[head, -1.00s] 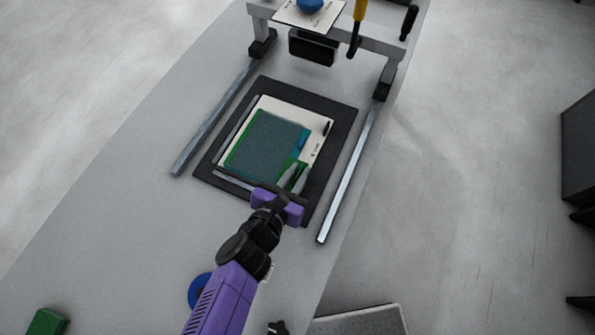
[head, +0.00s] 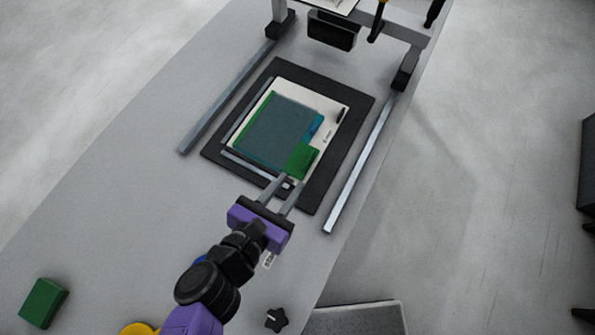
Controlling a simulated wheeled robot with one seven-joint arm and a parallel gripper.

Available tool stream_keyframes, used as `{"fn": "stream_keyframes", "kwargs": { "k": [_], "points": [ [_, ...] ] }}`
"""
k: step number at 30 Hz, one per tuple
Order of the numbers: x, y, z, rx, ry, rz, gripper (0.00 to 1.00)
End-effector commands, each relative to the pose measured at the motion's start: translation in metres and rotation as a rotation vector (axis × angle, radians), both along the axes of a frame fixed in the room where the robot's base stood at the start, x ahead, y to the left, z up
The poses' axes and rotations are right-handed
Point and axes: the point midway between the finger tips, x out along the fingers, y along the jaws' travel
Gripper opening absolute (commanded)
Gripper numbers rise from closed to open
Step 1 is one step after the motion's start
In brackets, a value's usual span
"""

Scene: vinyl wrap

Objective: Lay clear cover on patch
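A dark translucent sheet, which looks like the clear cover (head: 277,128), lies over most of a green patch (head: 302,160) on a white board (head: 327,112). Green shows along the sheet's left edge and at the near right corner, with a blue strip at its right side. The board rests on a black mat (head: 358,110). My gripper (head: 285,183) is just off the board's near edge, with its two grey fingers spread apart. Nothing shows between them. Whether the fingertips touch the mat, I cannot tell.
Metal rails run along the left (head: 225,98) and right (head: 360,165) of the mat. A gantry with a black block (head: 332,31) stands at the far end. A green block (head: 43,302) and a black knob (head: 277,319) lie nearer. The table is clear at left.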

Motion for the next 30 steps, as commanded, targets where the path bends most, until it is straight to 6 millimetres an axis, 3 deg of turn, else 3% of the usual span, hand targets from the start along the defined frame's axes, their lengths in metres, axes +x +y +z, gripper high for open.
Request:
{"fn": "stream_keyframes", "kwargs": {
  "k": [6,14,17,20,23,27,30],
  "points": [
    [-0.014,0.009,0.007,-0.001,-0.001,0.000,0.27],
    [-0.016,0.010,0.008,-0.002,0.002,0.001,0.27],
    [-0.026,0.009,0.004,-0.048,0.035,0.037,0.27],
    [-0.057,0.005,-0.005,-0.192,0.135,0.142,0.27],
    [-0.102,-0.010,-0.015,-0.441,0.285,0.314,0.27],
    [-0.156,-0.044,-0.021,-0.844,0.482,0.563,0.27],
    [-0.185,-0.073,-0.018,-1.155,0.600,0.731,0.27]
  ]
}}
